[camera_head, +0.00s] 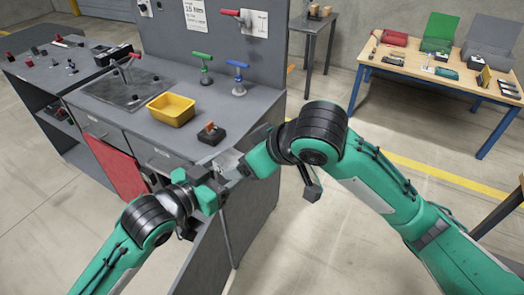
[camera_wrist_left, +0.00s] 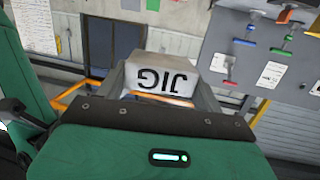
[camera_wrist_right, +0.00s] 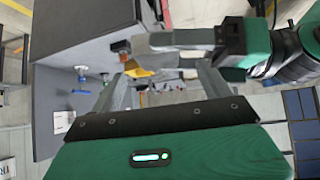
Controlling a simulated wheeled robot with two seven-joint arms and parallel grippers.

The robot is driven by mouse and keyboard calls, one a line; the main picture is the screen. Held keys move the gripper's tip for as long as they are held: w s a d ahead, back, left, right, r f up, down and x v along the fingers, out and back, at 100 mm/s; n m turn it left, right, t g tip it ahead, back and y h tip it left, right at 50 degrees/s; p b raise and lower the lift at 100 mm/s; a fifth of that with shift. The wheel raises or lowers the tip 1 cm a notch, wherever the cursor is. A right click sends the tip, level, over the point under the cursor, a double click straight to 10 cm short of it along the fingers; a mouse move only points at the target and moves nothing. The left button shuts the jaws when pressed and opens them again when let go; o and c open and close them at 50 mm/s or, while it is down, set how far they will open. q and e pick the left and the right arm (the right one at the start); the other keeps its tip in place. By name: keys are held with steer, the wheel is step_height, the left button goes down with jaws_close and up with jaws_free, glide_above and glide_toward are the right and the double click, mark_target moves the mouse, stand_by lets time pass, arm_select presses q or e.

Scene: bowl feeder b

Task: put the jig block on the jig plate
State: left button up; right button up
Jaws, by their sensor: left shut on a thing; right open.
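The jig block (camera_wrist_left: 162,78) is light grey with "JIG" in black letters, upside down in the left wrist view. My left gripper (camera_head: 222,168) is shut on it, with a finger on either side, in front of the bench's near edge. My right gripper (camera_head: 238,168) is open close beside the block; its spread fingers (camera_wrist_right: 158,82) show in the right wrist view, with my left gripper just past their tips. The two grippers overlap in the head view and partly hide the block. A grey plate (camera_head: 118,92) with a red-handled clamp, possibly the jig plate, lies on the bench.
A yellow bin (camera_head: 171,109) and a black block with an orange top (camera_head: 211,134) stand on the grey bench. Green (camera_head: 203,67) and blue (camera_head: 239,78) clamps stand at its back panel. A wooden table (camera_head: 440,72) with boxes stands at the far right.

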mark_target(235, 162)
steer(key=x, duration=0.5)
steer(key=shift+w+a+f, duration=0.15)
steer(key=shift+a+f, duration=0.05)
steer(key=shift+c, duration=0.4)
steer(key=c, duration=1.1)
arm_select(q)
steer(key=o, duration=1.3)
arm_select(e)
steer(key=shift+c, duration=0.7)
